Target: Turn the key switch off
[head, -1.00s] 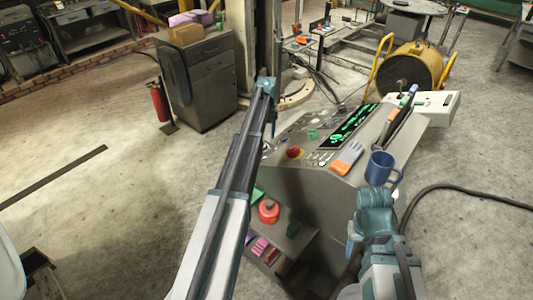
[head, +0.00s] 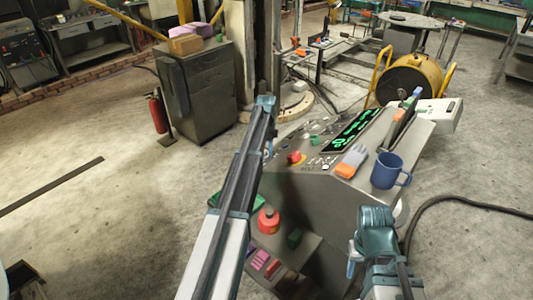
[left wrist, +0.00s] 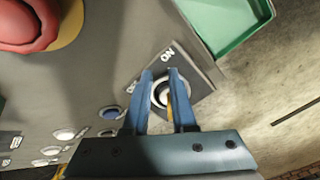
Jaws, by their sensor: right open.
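The key switch (left wrist: 163,92) is a round ringed switch on a square plate with the word "ON", on the console's panel in the left wrist view. My left gripper (left wrist: 161,75) has its two blue fingers apart, one on each side of the switch's middle. A small yellowish part shows between them; I cannot tell whether the fingers touch it. In the head view my left arm hides the switch and most of that gripper.
A green tray (left wrist: 228,20) lies beside the switch plate. A red canister (head: 268,221) stands on the shelf below.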

